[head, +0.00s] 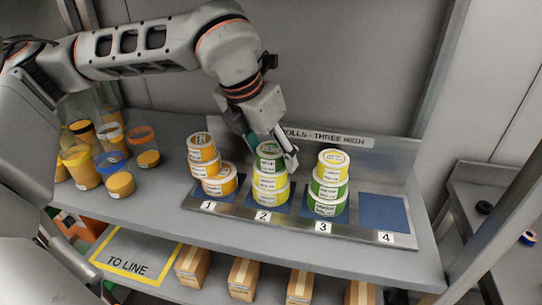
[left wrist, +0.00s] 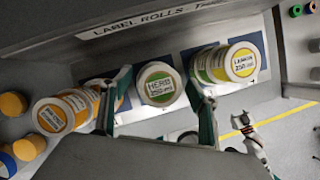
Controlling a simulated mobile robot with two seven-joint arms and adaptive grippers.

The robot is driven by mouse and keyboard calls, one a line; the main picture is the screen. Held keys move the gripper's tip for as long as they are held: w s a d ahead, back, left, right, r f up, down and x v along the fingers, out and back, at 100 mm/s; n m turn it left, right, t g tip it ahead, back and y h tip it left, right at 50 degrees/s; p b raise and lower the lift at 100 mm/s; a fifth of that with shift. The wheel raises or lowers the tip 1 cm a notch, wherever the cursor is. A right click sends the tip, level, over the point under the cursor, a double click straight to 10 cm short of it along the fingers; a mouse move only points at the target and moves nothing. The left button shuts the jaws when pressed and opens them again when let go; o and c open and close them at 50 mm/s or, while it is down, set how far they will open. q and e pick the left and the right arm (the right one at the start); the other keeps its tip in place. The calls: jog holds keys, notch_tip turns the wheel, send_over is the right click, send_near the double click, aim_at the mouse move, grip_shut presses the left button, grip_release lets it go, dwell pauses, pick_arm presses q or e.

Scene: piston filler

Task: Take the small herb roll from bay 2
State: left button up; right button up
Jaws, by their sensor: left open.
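The small herb roll (head: 268,149) has a green band and a white label. It tops the stack in bay 2, above yellow-banded rolls (head: 270,184). In the left wrist view its top, lettered HERB (left wrist: 158,88), faces the camera. My left gripper (head: 270,150) is over this stack, open, with one finger on each side of the herb roll. In the left wrist view the fingers (left wrist: 158,98) stand apart from it, with gaps visible. A white and dark jointed part, apparently my right gripper (left wrist: 247,128), shows at lower right there; its jaws are unclear.
Bay 1 holds a leaning orange stack (head: 203,150). Bay 3 holds a stack topped by a yellow lemon roll (head: 333,161). Bay 4 (head: 383,212) is empty. Orange-filled jars (head: 82,168) stand at left. Boxes and a TO LINE mat (head: 135,258) are on the lower shelf.

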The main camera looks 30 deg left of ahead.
pick_arm(q)
jog(key=c, duration=1.3)
jog(key=shift+r, duration=0.1)
